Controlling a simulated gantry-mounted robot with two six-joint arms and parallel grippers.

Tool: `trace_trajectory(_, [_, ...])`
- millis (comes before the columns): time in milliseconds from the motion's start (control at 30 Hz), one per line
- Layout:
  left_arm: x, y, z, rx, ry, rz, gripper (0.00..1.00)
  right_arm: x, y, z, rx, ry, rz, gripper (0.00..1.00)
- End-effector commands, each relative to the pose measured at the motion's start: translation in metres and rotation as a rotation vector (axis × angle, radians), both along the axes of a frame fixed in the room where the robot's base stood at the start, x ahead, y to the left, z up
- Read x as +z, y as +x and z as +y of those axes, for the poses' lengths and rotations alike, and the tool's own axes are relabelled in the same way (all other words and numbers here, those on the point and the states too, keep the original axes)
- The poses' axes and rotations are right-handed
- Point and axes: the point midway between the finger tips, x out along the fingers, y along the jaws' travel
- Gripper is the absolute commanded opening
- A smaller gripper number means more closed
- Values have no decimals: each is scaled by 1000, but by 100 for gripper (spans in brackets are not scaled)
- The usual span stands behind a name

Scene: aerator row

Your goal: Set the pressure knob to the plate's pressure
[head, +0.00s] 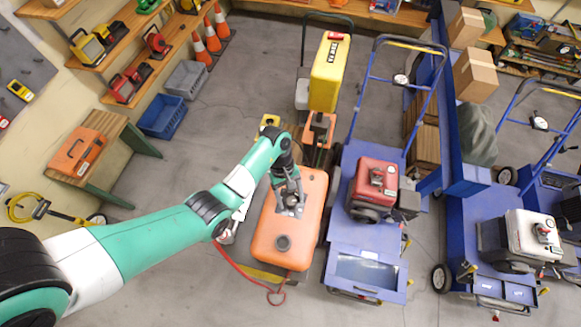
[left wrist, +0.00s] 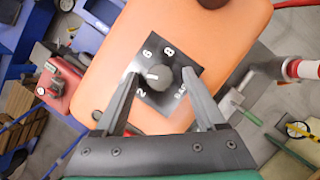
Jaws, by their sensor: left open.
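The pressure knob (left wrist: 161,78) is a round dark-grey knob on a black dial (left wrist: 184,66) fixed to the orange machine (head: 308,195). The dial shows 2, 6, 8 and BAR in white; my left finger covers part of its left edge. A white mark on the knob points to the left, between 2 and 6. My left gripper (head: 291,201) is over the machine's top. In the left wrist view its open fingers (left wrist: 160,75) stand on either side of the knob, with gaps; touching cannot be told. I cannot make out a plate with a pressure value. My right gripper is not in view.
A blue cart with a red engine (head: 376,182) stands close to the right of the orange machine. A yellow tank (head: 329,73) is behind it. A red hose (head: 247,275) lies on the floor at its left. Orange cones (head: 207,38) stand farther back. Open floor lies at the front left.

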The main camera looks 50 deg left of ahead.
Motion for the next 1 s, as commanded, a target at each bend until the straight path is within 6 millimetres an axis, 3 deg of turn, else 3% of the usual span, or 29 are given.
trace_trajectory(267, [50,6,20,2,2,-6,72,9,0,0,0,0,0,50])
trace_trajectory(333, [74,6,26,2,0,-3,72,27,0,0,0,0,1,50])
trace_trajectory(500, [101,9,38,2,1,-2,72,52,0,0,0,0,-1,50])
trace_trajectory(1000, [105,10,43,-1,0,-1,72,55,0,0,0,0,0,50])
